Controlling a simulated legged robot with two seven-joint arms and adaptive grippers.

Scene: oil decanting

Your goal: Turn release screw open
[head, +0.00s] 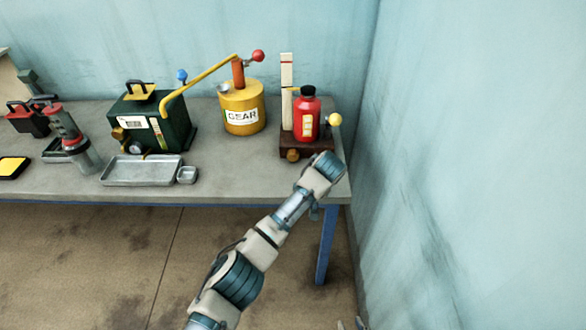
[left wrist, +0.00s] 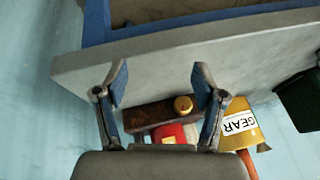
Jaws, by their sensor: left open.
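The release screw looks to be the round brass knob (head: 292,155) on the front of a dark brown base block (head: 317,148). A red bottle (head: 306,118) with a black cap stands on that block. In the left wrist view the knob (left wrist: 183,105) lies between the spread fingers of my left gripper (left wrist: 159,76), nearer the right finger, with no contact visible. The left gripper is open and empty. In the head view my left arm reaches toward the block, its fingers hidden by the wrist. My right gripper (head: 352,323) barely shows at the bottom edge.
A white upright scale (head: 287,90) and a yellow ball (head: 335,119) flank the bottle. A yellow GEAR can (head: 243,108) with a pump handle, a dark green box (head: 150,120) and a metal tray (head: 145,171) stand left. A wall (head: 460,150) bounds the table's right.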

